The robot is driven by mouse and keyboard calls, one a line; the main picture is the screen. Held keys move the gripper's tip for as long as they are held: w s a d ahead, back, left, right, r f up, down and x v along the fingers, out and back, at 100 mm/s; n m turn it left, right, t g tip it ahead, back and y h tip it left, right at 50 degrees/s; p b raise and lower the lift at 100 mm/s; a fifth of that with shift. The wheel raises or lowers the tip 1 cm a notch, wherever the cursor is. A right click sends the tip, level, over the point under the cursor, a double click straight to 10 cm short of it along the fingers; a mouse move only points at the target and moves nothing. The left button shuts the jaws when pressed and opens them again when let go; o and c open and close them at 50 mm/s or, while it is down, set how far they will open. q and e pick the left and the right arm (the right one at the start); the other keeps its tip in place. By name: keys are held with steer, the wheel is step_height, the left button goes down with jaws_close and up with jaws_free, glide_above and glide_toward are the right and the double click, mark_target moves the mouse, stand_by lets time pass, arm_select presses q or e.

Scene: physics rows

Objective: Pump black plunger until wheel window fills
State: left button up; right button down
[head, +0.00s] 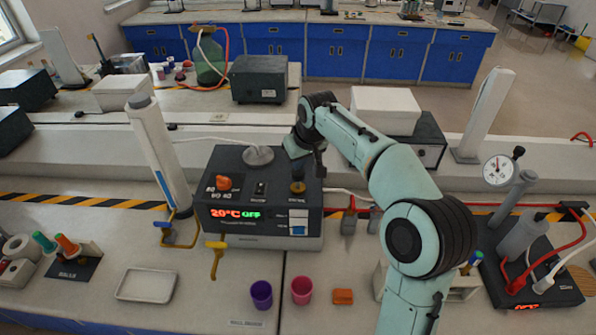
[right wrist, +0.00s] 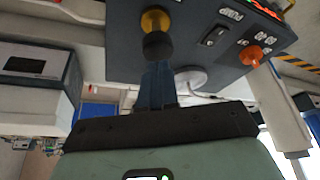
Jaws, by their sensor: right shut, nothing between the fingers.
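The black plunger (head: 297,188) stands on a brass-coloured collar on the top right of a dark control box (head: 225,160). In the right wrist view the plunger's black knob (right wrist: 158,45) sits straight ahead of the fingertips. My right gripper (head: 319,168) is above and beside the plunger, with its fingers (right wrist: 158,82) shut and empty. I cannot tell whether the fingertips touch the knob. A small window (head: 299,224) on the box's front right shows white above and blue below; I cannot make out a wheel. My left gripper is not in view.
The box also carries an orange knob (head: 224,183), a switch (head: 260,188), a round metal plate (head: 258,155) and a lit 20°C display. Purple (head: 261,294) and pink (head: 302,290) cups stand in front. A white column (head: 160,155) rises at left. A cabled device (head: 535,270) stands right.

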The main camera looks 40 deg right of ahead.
steer(key=shift+w+r, duration=0.15)
steer(key=shift+r, duration=2.4)
